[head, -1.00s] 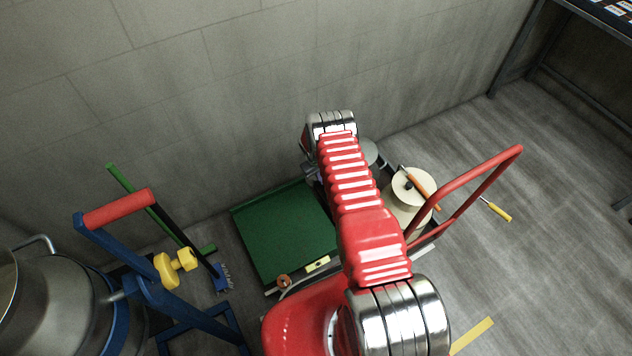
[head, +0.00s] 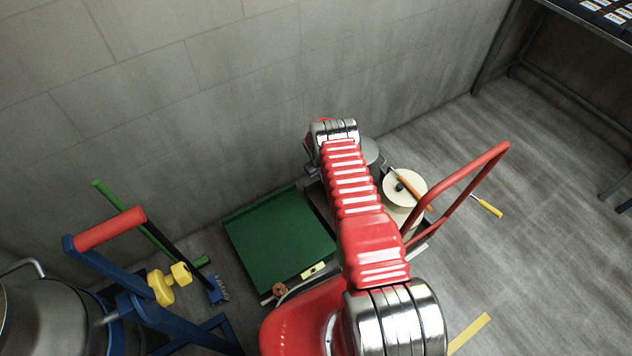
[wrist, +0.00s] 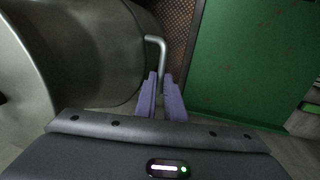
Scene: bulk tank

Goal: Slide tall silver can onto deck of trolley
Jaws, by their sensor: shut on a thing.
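The tall silver can (wrist: 95,50) fills the left of the wrist view, with a bent grey handle on its side. My gripper (wrist: 161,78) has its purple fingers shut on that handle. In the head view my arm hides the gripper and most of the can; a grey round top (head: 371,151), seemingly the can's, shows just right of the arm. A dark textured surface (wrist: 176,30), seemingly the trolley deck, lies between the can and a green panel in the wrist view. A red push handle (head: 478,180) rises at the right. The can's base is hidden.
The flat green panel (head: 275,240) lies left of my arm. A cream drum (head: 403,190) stands right of it, by the red handle. A blue frame with a red grip (head: 110,229) and another metal vessel (head: 45,310) are at left. Floor at right is mostly open.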

